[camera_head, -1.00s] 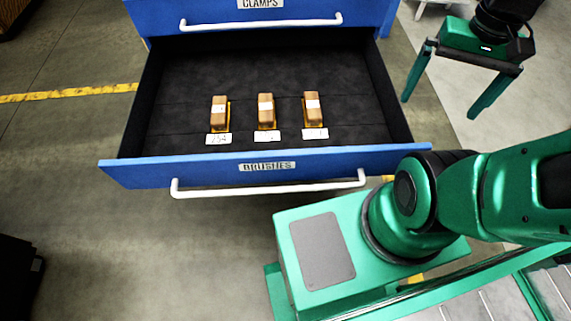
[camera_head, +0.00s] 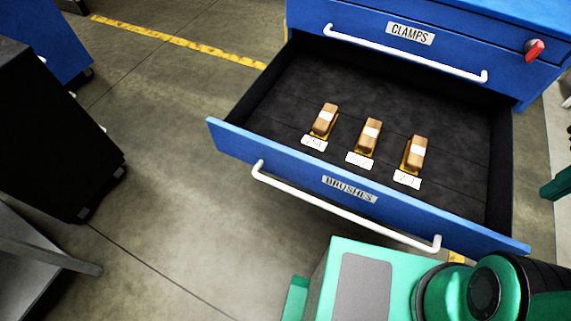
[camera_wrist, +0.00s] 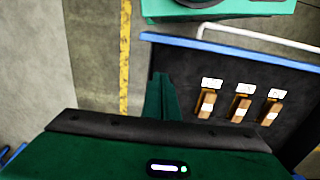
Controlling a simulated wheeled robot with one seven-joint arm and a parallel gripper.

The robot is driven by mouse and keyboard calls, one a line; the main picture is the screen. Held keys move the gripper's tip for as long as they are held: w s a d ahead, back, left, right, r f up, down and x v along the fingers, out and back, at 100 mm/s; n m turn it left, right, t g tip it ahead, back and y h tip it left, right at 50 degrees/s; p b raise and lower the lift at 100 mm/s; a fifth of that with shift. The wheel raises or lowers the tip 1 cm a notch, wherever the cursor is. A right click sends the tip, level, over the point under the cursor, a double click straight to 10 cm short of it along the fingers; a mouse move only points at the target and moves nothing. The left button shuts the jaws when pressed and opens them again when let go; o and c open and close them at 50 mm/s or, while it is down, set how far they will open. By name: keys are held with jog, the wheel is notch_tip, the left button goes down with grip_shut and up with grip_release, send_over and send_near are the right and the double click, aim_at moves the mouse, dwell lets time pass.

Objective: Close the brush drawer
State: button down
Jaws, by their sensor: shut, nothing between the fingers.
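The brush drawer (camera_head: 285,170) is blue with a dark lining and a label reading BRUSHES. It stands pulled far out below the CLAMPS drawer in the head view. Its white bar handle (camera_head: 330,211) runs along the front. Three wooden brushes lie in it in a row, each with a white tag: left (camera_head: 325,119), middle (camera_head: 369,137), right (camera_head: 414,154). In the wrist view, the open drawer (camera_wrist: 180,60) is on the right. My gripper (camera_wrist: 161,80) is shut and empty, its fingers showing beside the drawer's side. Only a green piece of it shows at the head view's right edge.
The CLAMPS drawer (camera_head: 440,52) above is shut, with a red knob (camera_head: 535,50) at its right. A dark cabinet (camera_head: 50,130) stands at the left. The floor between it and the drawer is clear, with a yellow line (camera_head: 180,42).

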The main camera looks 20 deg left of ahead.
jog(key=w+a+f+n+t+h, duration=0.1)
jog(key=w+a+n, duration=0.4)
jog(key=a+n, duration=0.65)
jog(key=w+a+f+n, duration=0.1)
jog(key=w+a+n, duration=0.55)
jog(key=a, duration=0.75)
jog(key=s+a+f+n+t, duration=0.1)
jog(key=s+a+f+n, duration=0.1)
jog(key=s+a+n, duration=0.55)
jog(key=s+a+f+n, duration=0.25)
jog(key=a+n, duration=0.25)
jog(key=a, duration=0.5)
jog(key=s+a+f+n+t, duration=0.1)
jog(key=s+a+f+n, duration=0.1)
jog(key=s+a+n, duration=0.55)
jog(key=m, duration=0.2)
send_near(279, 168)
jog(key=shift+y, duration=0.4)
jog(key=s+f, duration=0.1)
jog(key=s+d+f, duration=0.1)
jog(key=f, duration=0.1)
jog(key=s+f, duration=0.1)
jog(key=f, duration=0.1)
jog(key=shift+s+d+f, duration=0.15)
jog(key=shift+s+f, duration=0.1)
jog(key=shift+s, duration=0.1)
jog(key=w, duration=0.4)
jog(key=shift+d, duration=0.35)
